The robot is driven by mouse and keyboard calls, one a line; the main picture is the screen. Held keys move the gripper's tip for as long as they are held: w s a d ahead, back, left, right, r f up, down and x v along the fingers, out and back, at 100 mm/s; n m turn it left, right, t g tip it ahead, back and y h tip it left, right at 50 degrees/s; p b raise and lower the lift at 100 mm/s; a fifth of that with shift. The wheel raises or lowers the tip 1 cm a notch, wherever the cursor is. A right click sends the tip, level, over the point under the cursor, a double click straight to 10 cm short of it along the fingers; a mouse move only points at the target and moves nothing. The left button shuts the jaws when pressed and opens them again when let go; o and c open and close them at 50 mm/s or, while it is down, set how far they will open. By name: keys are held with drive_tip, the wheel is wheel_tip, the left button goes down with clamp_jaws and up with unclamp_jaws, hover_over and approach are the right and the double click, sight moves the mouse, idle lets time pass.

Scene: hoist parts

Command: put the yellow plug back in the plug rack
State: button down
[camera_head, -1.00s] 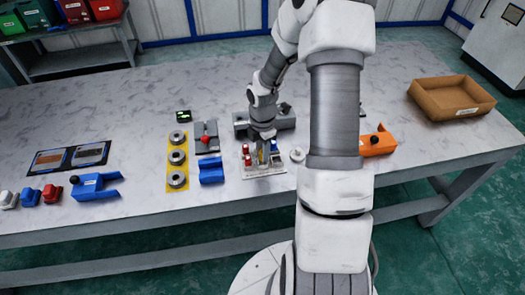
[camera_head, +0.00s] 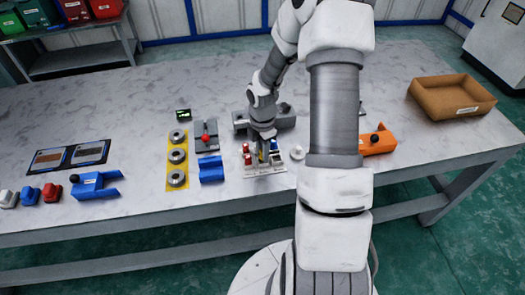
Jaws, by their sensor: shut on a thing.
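The plug rack (camera_head: 275,170) is a pale plate near the front edge of the table, with red plugs (camera_head: 247,158) at its left and a blue plug (camera_head: 273,146) at its back right. My gripper (camera_head: 261,157) points down over the middle of the rack. It is shut on the yellow plug (camera_head: 261,156), of which only a small strip shows between the fingers. The fingers hide the plug's lower end, so I cannot tell whether it sits in a hole or is just above the rack.
A white round part (camera_head: 297,153) stands just right of the rack. A blue block (camera_head: 211,169) and a yellow strip with grey rings (camera_head: 177,160) lie to the left. An orange part (camera_head: 378,142) and a cardboard tray (camera_head: 452,97) are at the right. A grey block (camera_head: 284,117) is behind.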

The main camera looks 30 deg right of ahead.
drive_tip(key=shift+f+b, duration=0.4)
drive_tip(key=shift+f, duration=0.25)
drive_tip(key=c, duration=0.6)
unclamp_jaws()
drive_tip(key=shift+r+p, duration=3.2)
drive_tip(key=shift+r, duration=0.3)
